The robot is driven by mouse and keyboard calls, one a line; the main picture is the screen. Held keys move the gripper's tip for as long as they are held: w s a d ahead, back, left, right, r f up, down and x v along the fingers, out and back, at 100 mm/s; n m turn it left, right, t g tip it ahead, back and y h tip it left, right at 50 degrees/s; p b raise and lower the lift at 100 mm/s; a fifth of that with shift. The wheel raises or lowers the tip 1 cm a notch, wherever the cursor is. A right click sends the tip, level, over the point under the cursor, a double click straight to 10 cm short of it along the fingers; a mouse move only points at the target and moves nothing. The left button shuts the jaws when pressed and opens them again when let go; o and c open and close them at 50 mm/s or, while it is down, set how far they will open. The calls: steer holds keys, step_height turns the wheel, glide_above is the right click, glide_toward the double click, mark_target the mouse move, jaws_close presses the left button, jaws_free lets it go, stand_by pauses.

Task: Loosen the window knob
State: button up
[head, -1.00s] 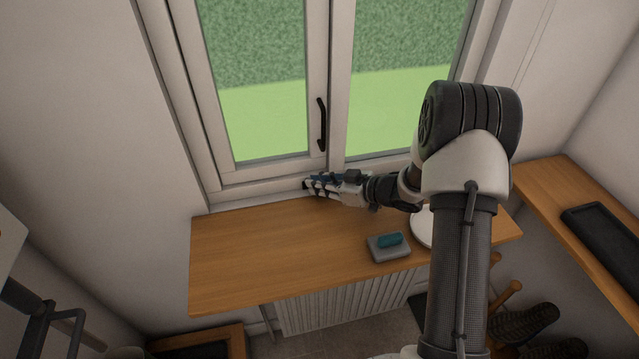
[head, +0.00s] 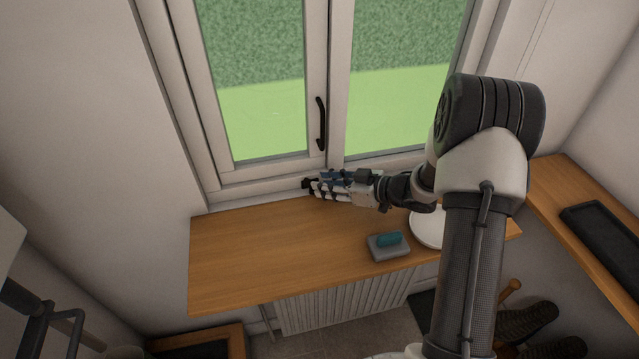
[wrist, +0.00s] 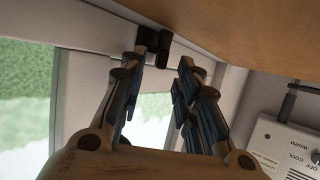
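A small black knob (head: 306,184) sits low on the white window frame, just left of my gripper's tips. In the wrist view the black knob (wrist: 165,46) shows as two dark blocks beyond the fingertips, nearer the left finger. My gripper (head: 318,186) points left, low over the back of the wooden sill. In the wrist view my gripper (wrist: 160,64) has its fingers apart with nothing between them. The knob appears clear of the fingers. A longer black lever handle (head: 321,124) hangs upright on the window's middle post, above my gripper.
The wooden sill (head: 240,255) is bare at the left. A teal block on a grey dish (head: 388,251) and a white round object (head: 427,228) stand right of centre. A labelled control box (wrist: 285,150) shows at the wrist view's right. A wooden shelf (head: 550,190) is at the right.

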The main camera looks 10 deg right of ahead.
steer(key=v, duration=0.5)
